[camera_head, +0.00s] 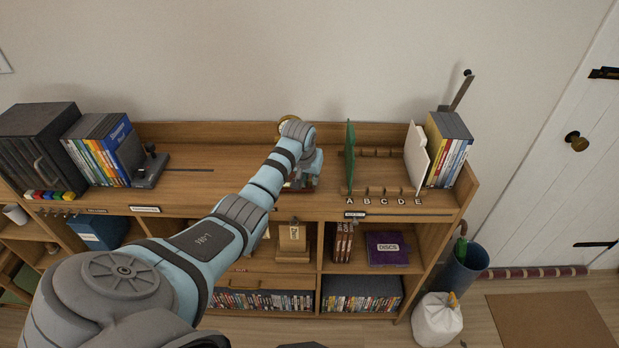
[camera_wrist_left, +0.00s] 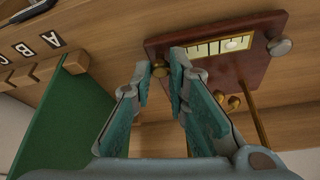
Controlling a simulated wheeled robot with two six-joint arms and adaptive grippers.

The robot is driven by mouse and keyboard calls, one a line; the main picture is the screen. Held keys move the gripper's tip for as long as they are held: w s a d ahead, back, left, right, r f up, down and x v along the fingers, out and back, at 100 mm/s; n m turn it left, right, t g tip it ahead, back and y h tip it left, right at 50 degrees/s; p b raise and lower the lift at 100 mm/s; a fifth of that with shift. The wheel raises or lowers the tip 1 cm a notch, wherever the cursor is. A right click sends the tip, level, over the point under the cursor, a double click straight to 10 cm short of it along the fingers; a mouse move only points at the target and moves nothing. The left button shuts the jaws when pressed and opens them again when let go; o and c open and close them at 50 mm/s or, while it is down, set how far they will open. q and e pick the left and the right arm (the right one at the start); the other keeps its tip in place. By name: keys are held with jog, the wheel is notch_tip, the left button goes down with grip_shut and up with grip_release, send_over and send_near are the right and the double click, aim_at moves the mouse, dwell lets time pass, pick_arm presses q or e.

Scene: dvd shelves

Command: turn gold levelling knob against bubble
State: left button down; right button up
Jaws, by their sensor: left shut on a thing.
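A dark red-brown wooden base (camera_wrist_left: 215,75) lies on the shelf top in the left wrist view. It carries a pale level vial (camera_wrist_left: 207,50) with a white bubble (camera_wrist_left: 236,43) toward its right end. A gold knob (camera_wrist_left: 159,69) sits at the base's left corner, and a duller, silvery knob (camera_wrist_left: 279,46) at its right corner. My left gripper (camera_wrist_left: 160,66) is shut on the gold knob, one fingertip on each side. In the head view my left gripper (camera_head: 302,178) largely covers the base. My right gripper is not in view.
A green upright panel (camera_wrist_left: 75,125) stands close on the left in the wrist view; it shows in the head view (camera_head: 349,155) beside a lettered peg rack (camera_head: 384,192). A brass rod (camera_wrist_left: 254,120) and small brass knobs are near the base. Disc cases (camera_head: 100,150) stand left.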

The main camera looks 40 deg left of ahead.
pick_arm(q)
jog(key=n, duration=0.2)
jog(key=n+y, duration=0.1)
jog(key=n, duration=0.1)
jog(key=n+g, duration=0.1)
jog(key=shift+w+d+n+y, duration=0.15)
jog(key=shift+d+n+y, duration=0.15)
jog(key=shift+n, duration=0.1)
jog(key=shift+w+n+g+y+b, duration=0.15)
jog(key=shift+n+g+y+b, duration=0.2)
jog(key=shift+n, duration=0.55)
jog(key=shift+f+n+g+b, duration=0.15)
jog(key=shift+n+g+b, duration=0.1)
jog(key=shift+n+b, duration=0.2)
jog(key=n+b, duration=0.1)
jog(key=b, duration=0.3)
jog(key=n+g+b, duration=0.1)
jog(key=n+b, duration=0.1)
jog(key=b, duration=0.3)
jog(key=n+b, duration=0.2)
jog(key=b, duration=0.3)
jog(key=shift+w+f+g+y, duration=0.2)
jog(key=shift+f+g+y, duration=0.1)
jog(key=shift+g, duration=0.1)
jog(key=shift+s+r+b, duration=0.1)
jog(key=shift+r+b, duration=0.15)
jog(key=shift+b, duration=0.55)
jog(key=shift+r, duration=0.1)
